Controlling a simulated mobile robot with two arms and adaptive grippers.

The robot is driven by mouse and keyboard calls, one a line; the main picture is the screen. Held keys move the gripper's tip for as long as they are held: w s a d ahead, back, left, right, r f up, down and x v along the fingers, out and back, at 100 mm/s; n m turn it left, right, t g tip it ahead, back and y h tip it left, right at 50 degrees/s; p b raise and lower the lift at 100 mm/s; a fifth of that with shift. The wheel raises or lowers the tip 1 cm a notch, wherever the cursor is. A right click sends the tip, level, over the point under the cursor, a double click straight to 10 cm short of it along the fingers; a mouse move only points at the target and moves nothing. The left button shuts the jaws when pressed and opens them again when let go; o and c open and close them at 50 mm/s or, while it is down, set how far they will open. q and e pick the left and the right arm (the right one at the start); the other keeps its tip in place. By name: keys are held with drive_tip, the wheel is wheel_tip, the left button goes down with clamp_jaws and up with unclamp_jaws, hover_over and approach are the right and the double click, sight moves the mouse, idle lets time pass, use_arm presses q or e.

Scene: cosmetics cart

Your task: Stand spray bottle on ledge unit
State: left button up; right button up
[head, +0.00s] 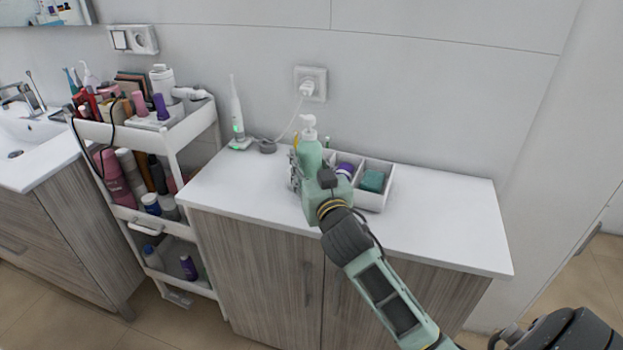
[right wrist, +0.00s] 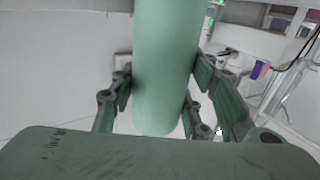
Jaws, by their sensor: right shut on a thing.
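The spray bottle (head: 309,150) is pale green with a white pump head, and stands upright over the white top of the ledge unit (head: 430,225). My right gripper (head: 306,172) is shut around its body. In the right wrist view the bottle (right wrist: 165,65) passes between the two fingers, and its rounded lower end shows. The gripper hides the bottle's lower part in the head view, so I cannot tell whether its base touches the top. My left gripper is not in view.
A white divided organizer (head: 378,199) with a teal item (head: 373,180) stands just right of the bottle. A toothbrush on a charger (head: 237,118) stands at the back left, its cord running to the wall socket (head: 310,84). A full cosmetics cart (head: 150,137) stands left. The right end of the top is clear.

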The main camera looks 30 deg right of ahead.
sight(310, 177)
drive_tip(key=shift+f, duration=1.6)
drive_tip(key=shift+f, duration=0.2)
drive_tip(key=o, duration=1.6)
drive_tip(key=shift+c, duration=0.2)
